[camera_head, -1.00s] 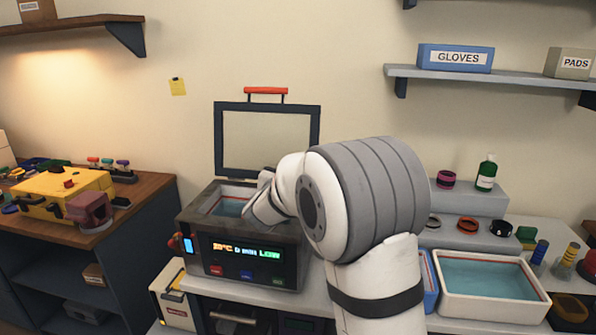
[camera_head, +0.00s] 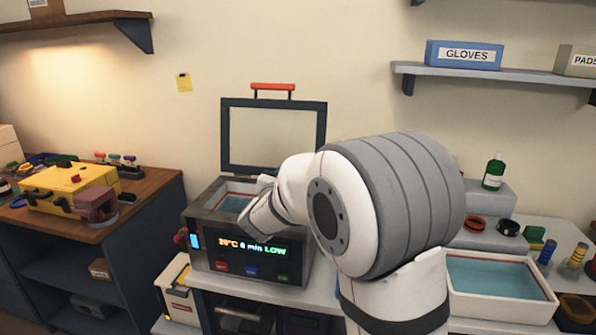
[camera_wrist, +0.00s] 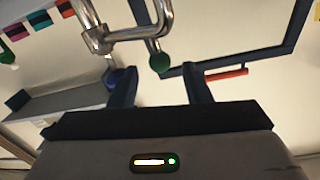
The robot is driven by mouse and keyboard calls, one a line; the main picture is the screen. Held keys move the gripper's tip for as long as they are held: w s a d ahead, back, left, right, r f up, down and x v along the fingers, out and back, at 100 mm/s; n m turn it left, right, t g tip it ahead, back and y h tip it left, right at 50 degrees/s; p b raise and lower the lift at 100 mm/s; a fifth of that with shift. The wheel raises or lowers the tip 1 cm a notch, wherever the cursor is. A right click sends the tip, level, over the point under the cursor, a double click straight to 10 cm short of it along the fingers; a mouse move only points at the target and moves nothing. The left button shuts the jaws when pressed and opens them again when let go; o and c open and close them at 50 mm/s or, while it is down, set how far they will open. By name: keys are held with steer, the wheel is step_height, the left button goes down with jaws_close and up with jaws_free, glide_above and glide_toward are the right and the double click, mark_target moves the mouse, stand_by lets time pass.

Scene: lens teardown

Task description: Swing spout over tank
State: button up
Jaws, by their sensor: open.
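A shiny metal spout (camera_wrist: 128,34) of bent tubes shows at the top of the wrist view, with a round green knob (camera_wrist: 160,63) at its lower end. My gripper (camera_wrist: 160,76) is open in the wrist view. The knob appears between its two dark fingertips, with gaps on both sides; I cannot tell its depth. In the head view, a grey tank (camera_head: 208,212) with water inside stands on the bench, its framed lid (camera_head: 224,135) raised. My arm covers the tank's right part. The spout and my gripper's fingers are hidden there.
A white tray of water (camera_head: 505,312) stands to the right of my arm. A green bottle (camera_head: 494,173) and several rings stand behind it. A yellow case (camera_head: 70,188) lies on the left-hand bench. A wall shelf holds a gloves box (camera_head: 463,55).

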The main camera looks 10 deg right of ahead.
steer(key=shift+v, duration=1.65)
steer(key=s+a+f+n+g+y+p, duration=0.1)
steer(key=s+a+f+n+g+y, duration=0.15)
steer(key=s+n+y, duration=0.35)
steer(key=s+a+f+n+g+y+p, duration=0.1)
steer(key=s+g+y, duration=0.25)
steer(key=s, duration=0.35)
steer(key=s+d+f+g, duration=0.2)
steer(key=s+d+g, duration=0.1)
steer(key=s, duration=0.7)
steer(key=s+d+f+g+h+p, duration=0.1)
steer(key=s+d+f+g, duration=0.2)
steer(key=s, duration=0.7)
steer(key=shift+s+d+f+n+g+p, duration=0.2)
steer(key=shift+s+d+n+g+p, duration=0.15)
steer(key=shift+g, duration=0.25)
steer(key=shift+w, duration=0.1)
